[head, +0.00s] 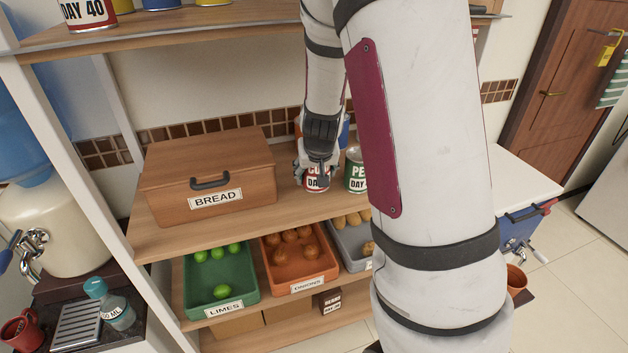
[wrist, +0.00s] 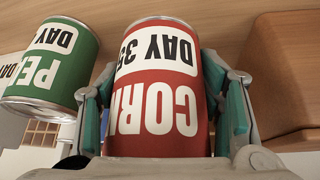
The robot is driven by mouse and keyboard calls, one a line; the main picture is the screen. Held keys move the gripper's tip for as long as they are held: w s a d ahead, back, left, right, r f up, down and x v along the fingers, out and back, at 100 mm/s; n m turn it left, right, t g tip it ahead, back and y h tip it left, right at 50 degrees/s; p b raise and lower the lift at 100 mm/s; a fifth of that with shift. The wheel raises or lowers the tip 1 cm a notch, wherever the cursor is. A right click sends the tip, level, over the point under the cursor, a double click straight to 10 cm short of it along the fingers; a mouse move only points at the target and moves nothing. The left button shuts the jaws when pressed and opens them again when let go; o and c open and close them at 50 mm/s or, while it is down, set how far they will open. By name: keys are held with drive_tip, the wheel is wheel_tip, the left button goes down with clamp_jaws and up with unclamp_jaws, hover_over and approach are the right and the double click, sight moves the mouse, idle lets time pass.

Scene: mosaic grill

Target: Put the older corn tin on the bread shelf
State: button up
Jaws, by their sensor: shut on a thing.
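A red corn tin (wrist: 160,90) labelled "DAY 35" fills the middle of the wrist view, upside down there. My gripper (wrist: 165,110) is shut on its sides with teal finger pads. In the head view this corn tin (head: 317,184) is upright at the bread shelf (head: 255,222), between the bread box (head: 180,180) and a green tin; I cannot tell whether it touches the board. Another red-and-white tin (head: 85,12) marked "DAY 40" stands on the upper shelf, its name cut off by the frame.
A green tin (head: 355,172) stands close to the right of the held tin; its label begins "PE". Crates of limes (head: 215,310), onions (head: 298,286) and other produce sit on the shelf below. My arm hides the right part of the shelving.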

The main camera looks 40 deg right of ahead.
sight(314, 180)
drive_tip(key=shift+w+d, duration=0.25)
drive_tip(key=shift+w, duration=0.35)
drive_tip(key=shift+f, duration=1.75)
drive_tip(key=shift+f, duration=0.15)
drive_tip(key=o, duration=1.6)
drive_tip(key=shift+c, duration=0.2)
